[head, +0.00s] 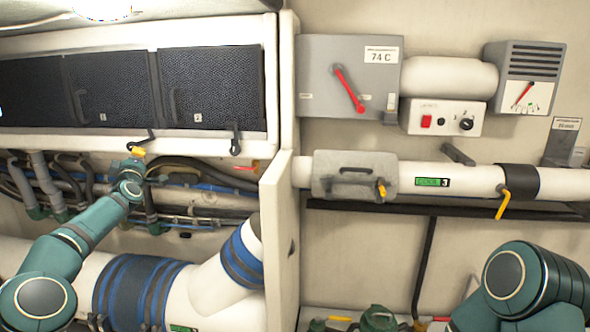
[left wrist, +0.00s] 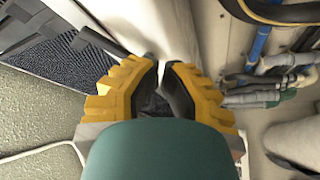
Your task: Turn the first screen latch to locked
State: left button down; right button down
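The first screen (head: 103,88), marked 1, is a dark mesh panel in the white frame. Its black latch (head: 150,136) sits at the panel's lower right edge and looks tilted, partly hidden by my gripper. My left gripper (head: 138,152) is at the latch's lower end. In the left wrist view its yellow fingers with black tips (left wrist: 164,68) stand a narrow gap apart. A dark latch bar (left wrist: 102,43) ends next to the left fingertip; I see nothing clearly gripped. My right gripper is out of the picture.
A second screen (head: 200,85) with its own latch (head: 235,138) hanging down is to the right. Pipes and hoses (head: 185,180) run below. A white upright partition (head: 280,235) stands right of them. A grey dial panel (head: 347,78) is on the wall.

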pick_arm(q)
jog(key=shift+r, duration=0.25)
dwell(0.3)
jog(key=shift+r, duration=0.1)
jog(key=shift+d+r+b, duration=0.4)
jog(key=shift+r+b, duration=0.1)
jog(key=shift+b, duration=0.1)
